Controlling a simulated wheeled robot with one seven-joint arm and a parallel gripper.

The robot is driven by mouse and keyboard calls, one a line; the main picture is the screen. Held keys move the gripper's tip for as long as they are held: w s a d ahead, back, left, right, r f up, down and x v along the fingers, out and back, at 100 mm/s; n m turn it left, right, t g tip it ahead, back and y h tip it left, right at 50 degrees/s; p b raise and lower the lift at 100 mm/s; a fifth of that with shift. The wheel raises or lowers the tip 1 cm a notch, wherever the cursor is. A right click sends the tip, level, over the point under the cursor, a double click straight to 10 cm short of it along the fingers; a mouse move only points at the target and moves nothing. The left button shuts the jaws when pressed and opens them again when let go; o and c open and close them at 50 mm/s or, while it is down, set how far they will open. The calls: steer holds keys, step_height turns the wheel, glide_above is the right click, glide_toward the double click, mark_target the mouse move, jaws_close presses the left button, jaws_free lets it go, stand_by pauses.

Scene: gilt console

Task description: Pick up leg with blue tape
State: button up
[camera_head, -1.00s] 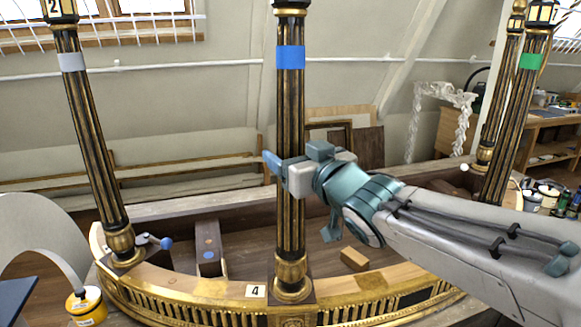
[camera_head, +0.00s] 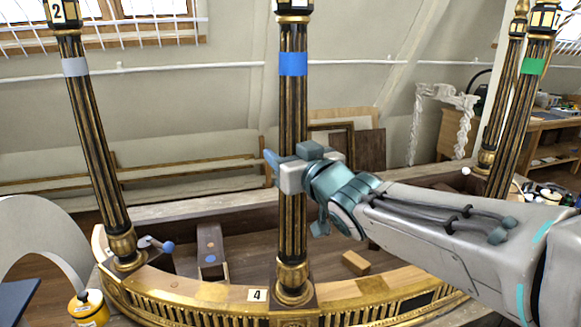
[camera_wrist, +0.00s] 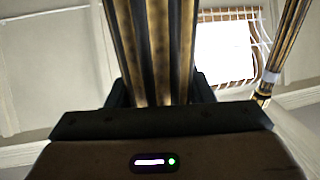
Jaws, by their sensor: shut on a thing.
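The leg with blue tape (camera_head: 293,110) is a dark fluted column with gilt ridges, a blue band near its top and a gold foot. It stands upright at the front middle of the curved gilt frame, beside a card marked 4. My gripper (camera_head: 285,172) is shut on the leg's shaft, below the tape, coming from the right. In the wrist view the leg's shaft (camera_wrist: 155,50) rises between the dark fingers. The fingertips are partly hidden behind the leg and the gripper body. I cannot tell whether the foot is clear of the frame.
A leg with grey tape (camera_head: 95,150) stands at left, and a leg with green tape (camera_head: 515,120) at right. The curved gilt frame (camera_head: 205,292) runs below. A wooden block (camera_head: 355,262) and a yellow pot (camera_head: 88,307) are nearby.

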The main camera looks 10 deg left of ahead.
mark_target(287, 71)
step_height(287, 71, up, 10)
steer(key=p, duration=0.3)
steer(key=shift+r, duration=0.15)
steer(key=shift+p, duration=0.35)
steer(key=shift+r+p, duration=2.5)
steer(key=shift+p, duration=0.15)
steer(key=shift+f, duration=0.1)
